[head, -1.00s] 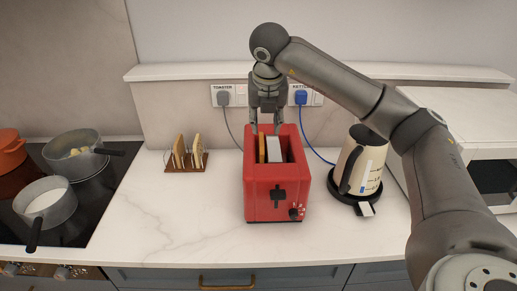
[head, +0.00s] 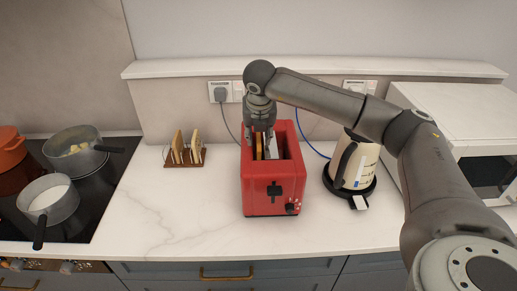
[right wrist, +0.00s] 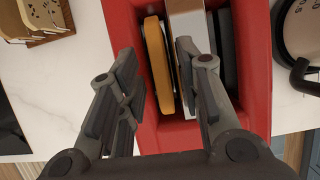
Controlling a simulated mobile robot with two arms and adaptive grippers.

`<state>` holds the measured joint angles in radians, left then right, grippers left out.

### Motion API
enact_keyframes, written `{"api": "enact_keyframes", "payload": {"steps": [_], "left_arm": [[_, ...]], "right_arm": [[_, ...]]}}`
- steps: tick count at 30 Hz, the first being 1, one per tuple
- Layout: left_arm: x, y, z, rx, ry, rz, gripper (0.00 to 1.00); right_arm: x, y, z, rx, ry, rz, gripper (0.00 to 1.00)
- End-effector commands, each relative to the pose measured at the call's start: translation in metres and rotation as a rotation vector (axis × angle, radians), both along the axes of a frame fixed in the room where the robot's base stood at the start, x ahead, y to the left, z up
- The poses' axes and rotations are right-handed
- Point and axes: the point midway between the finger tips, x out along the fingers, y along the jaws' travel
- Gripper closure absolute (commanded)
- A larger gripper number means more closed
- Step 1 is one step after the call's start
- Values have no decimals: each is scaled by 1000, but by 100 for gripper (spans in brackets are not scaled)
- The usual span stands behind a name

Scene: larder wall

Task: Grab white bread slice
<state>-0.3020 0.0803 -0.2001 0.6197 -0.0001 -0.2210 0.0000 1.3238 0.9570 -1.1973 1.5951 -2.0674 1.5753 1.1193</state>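A bread slice (head: 259,149) with an orange-brown crust stands upright in the red toaster (head: 257,201), left of a pale grey-white strip that looks like the toaster's divider. The same slice (right wrist: 157,65) shows in the right wrist view, inside the toaster (right wrist: 258,70). My right gripper (head: 262,134) is above the toaster opening, pointing down. In the right wrist view my right gripper (right wrist: 158,80) is open, with one finger on each side of the slice and a gap on the left. I cannot tell whether the right finger touches it. My left gripper is out of view.
A wooden rack (head: 185,162) with several bread slices, tan and paler, stands left of the toaster. A kettle (head: 357,165) stands close on the right. Pots (head: 47,199) sit on the hob at left. The counter in front of the rack is clear.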

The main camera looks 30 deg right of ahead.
Motion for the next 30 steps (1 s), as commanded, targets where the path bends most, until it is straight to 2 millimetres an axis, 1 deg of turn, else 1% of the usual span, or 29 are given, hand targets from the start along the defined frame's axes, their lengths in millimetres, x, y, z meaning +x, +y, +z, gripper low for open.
{"api": "enact_keyframes", "payload": {"steps": [1, 6, 17, 20, 25, 30], "left_arm": [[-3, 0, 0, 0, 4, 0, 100], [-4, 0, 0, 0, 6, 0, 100], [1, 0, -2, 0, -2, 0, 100], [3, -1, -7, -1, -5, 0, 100], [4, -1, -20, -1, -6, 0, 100], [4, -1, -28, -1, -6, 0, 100]], "right_arm": [[0, 0, 0, 0, 0, 0, 78], [0, 0, 0, 0, 0, 0, 99], [0, 0, 3, 1, -2, -1, 100], [1, 0, 12, 2, -4, -1, 100], [1, 1, 46, 3, -6, -1, 100], [1, 0, 79, 2, -6, -1, 100]]}}
